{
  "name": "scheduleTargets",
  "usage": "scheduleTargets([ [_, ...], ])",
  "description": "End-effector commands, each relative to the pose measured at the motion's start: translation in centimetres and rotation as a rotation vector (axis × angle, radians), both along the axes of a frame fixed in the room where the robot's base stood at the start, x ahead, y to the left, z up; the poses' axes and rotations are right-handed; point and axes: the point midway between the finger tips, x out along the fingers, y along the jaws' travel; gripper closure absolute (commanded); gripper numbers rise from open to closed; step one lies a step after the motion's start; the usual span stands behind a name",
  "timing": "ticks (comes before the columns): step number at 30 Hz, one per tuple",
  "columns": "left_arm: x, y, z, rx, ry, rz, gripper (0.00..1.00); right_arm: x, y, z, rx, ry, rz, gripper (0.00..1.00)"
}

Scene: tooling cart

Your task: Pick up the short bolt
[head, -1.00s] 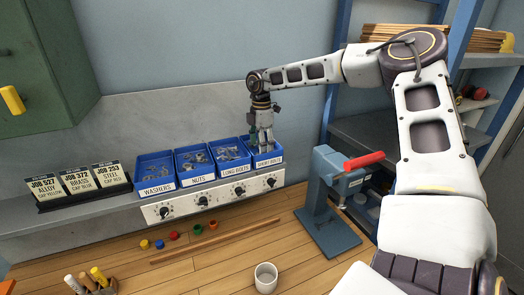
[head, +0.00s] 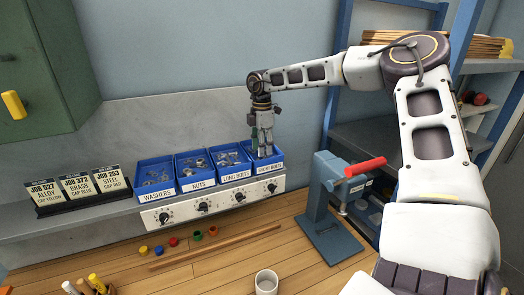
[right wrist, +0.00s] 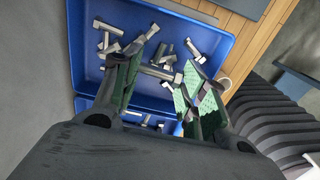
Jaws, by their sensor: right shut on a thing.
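My right gripper (head: 264,152) reaches down into the blue short bolts bin (head: 270,167), the rightmost of the row. In the right wrist view, the bin (right wrist: 75,50) holds several silver bolts lying at different angles. The green-padded fingers of my right gripper (right wrist: 163,82) are shut on a short bolt (right wrist: 156,72) that lies across the space between them, low among the others. The fingers partly hide its ends. My left gripper is not in view.
Bins of washers (head: 154,194), nuts (head: 197,184) and long bolts (head: 236,176) stand to the left in the same row. A blue press with a red handle (head: 365,167) stands to the right. Coloured caps and a white cup (head: 266,283) are on the wooden bench.

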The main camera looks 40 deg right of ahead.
Motion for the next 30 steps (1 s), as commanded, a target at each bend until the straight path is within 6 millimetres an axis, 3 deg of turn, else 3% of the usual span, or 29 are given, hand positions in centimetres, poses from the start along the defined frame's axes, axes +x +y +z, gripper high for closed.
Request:
scheduleTargets([
  [8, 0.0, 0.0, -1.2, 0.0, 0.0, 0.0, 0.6, 0.0, 0.0, 4.1, -0.001, -0.004, -0.002, 0.81],
  [21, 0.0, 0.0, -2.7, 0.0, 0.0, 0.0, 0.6, 0.0, 0.0, 13.4, -0.002, -0.003, -0.003, 0.81],
  [30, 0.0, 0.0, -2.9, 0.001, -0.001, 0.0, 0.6, 0.0, 0.0, 18.6, 0.0, -0.001, -0.003, 0.81],
])
